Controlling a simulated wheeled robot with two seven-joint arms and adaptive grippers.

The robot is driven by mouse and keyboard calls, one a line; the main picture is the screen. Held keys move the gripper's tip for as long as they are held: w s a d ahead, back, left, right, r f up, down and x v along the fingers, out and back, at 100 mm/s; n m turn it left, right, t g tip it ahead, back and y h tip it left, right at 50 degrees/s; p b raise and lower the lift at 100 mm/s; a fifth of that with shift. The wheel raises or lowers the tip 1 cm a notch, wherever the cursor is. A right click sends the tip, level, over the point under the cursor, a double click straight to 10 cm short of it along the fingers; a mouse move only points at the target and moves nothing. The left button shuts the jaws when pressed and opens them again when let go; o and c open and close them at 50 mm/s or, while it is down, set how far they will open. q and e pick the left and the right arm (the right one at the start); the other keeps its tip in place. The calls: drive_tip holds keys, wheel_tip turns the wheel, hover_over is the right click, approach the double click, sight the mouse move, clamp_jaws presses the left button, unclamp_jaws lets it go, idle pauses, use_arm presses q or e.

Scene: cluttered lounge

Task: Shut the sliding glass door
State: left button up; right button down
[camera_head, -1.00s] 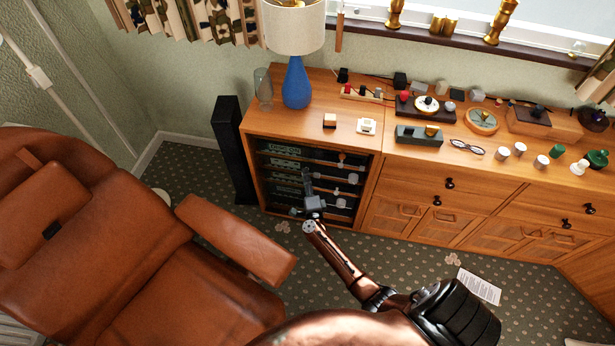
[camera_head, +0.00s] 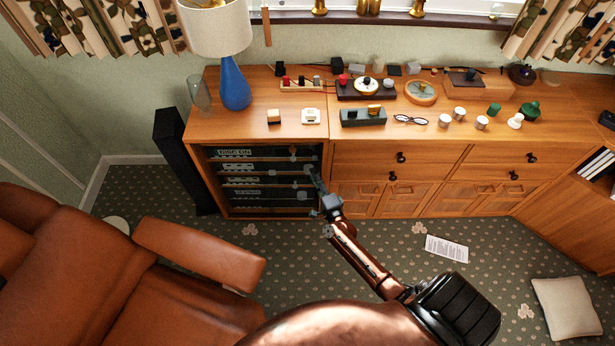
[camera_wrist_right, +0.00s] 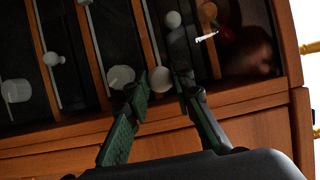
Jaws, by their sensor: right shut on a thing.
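The hi-fi cabinet with the dark glass front (camera_head: 250,188) stands under the left part of the wooden top. Shelves of equipment with pale knobs show through the glass. The glass is clear and dark, so I cannot make out the sliding door's edges. My right gripper (camera_head: 317,181) is at the right side of this front. In the right wrist view its fingers (camera_wrist_right: 161,90) are closed in on a pale round knob (camera_wrist_right: 160,79) that shows between the tips, near the wooden frame. My left gripper is not in view.
A brown leather armchair (camera_head: 200,252) stands close at the left front. A tall black speaker (camera_head: 183,160) is left of the cabinet. A blue lamp (camera_head: 235,85) and several small items stand on the top. Papers (camera_head: 446,248) and a cushion (camera_head: 566,307) lie on the carpet at right.

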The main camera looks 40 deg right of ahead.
drive_tip(key=c, duration=2.1)
unclamp_jaws()
drive_tip(key=shift+a+f, duration=0.15)
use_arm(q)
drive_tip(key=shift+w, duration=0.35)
use_arm(e)
drive_tip(key=o, duration=0.4)
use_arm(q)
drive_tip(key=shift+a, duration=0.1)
use_arm(e)
drive_tip(key=shift+s, duration=0.1)
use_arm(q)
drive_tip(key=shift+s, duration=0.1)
use_arm(e)
drive_tip(key=v, duration=1.2)
